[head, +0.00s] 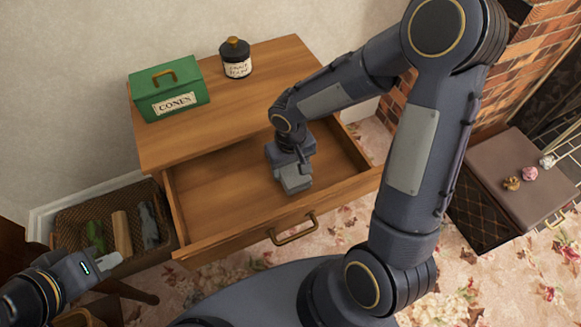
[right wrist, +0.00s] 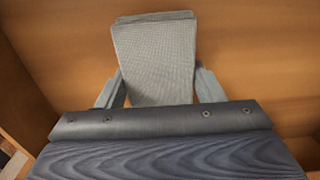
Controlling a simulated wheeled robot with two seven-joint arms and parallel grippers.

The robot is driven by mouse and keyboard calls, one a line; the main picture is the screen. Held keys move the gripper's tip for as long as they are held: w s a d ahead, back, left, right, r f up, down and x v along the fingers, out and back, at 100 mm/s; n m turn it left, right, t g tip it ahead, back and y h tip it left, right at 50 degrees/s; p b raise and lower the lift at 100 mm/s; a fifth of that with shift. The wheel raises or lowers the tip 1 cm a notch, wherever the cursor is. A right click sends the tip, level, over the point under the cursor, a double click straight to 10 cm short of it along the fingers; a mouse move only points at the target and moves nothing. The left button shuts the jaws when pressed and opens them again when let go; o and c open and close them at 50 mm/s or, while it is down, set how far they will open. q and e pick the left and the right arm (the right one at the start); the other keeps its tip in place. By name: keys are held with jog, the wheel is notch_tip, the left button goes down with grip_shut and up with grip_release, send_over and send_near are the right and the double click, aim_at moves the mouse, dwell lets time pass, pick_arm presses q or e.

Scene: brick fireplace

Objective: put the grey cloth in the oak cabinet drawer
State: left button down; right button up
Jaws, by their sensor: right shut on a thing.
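The oak cabinet (head: 240,98) stands against the wall with its drawer (head: 225,200) pulled open. My right gripper (head: 293,180) is down inside the open drawer, over its right half. It is shut on the grey cloth (right wrist: 155,60), a folded woven piece between the two fingers in the right wrist view. The cloth (head: 294,183) also shows small at the fingertips in the head view. Whether it touches the drawer floor I cannot tell. My left gripper (head: 112,261) is at the lower left, outside the drawer, and its jaw gap is not clear.
A green box labelled cones (head: 170,88) and a dark-lidded jar (head: 236,60) stand on the cabinet top. A wicker basket (head: 165,235) with several items sits left of the drawer. A brown padded box (head: 490,165) stands right. The drawer's left half is clear.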

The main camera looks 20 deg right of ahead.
aim_at(291, 167)
jog(key=shift+f, duration=0.15)
jog(key=o, duration=1)
jog(key=shift+c, duration=0.2)
jog(key=shift+r, duration=0.45)
notch_tip(291, 167, up, 11)
jog(key=p, duration=0.4)
jog(key=s+d+r+m+t+y, duration=0.1)
jog(key=s+r+t+y, duration=0.1)
jog(key=s+r, duration=0.3)
jog(key=s+d+r+m+t+y, duration=0.1)
jog(key=s+r, duration=0.4)
jog(key=s, duration=0.5)
jog(key=d+t, duration=0.1)
jog(key=t, duration=0.1)
jog(key=shift+t+y, duration=0.3)
jog(key=shift+y, duration=0.1)
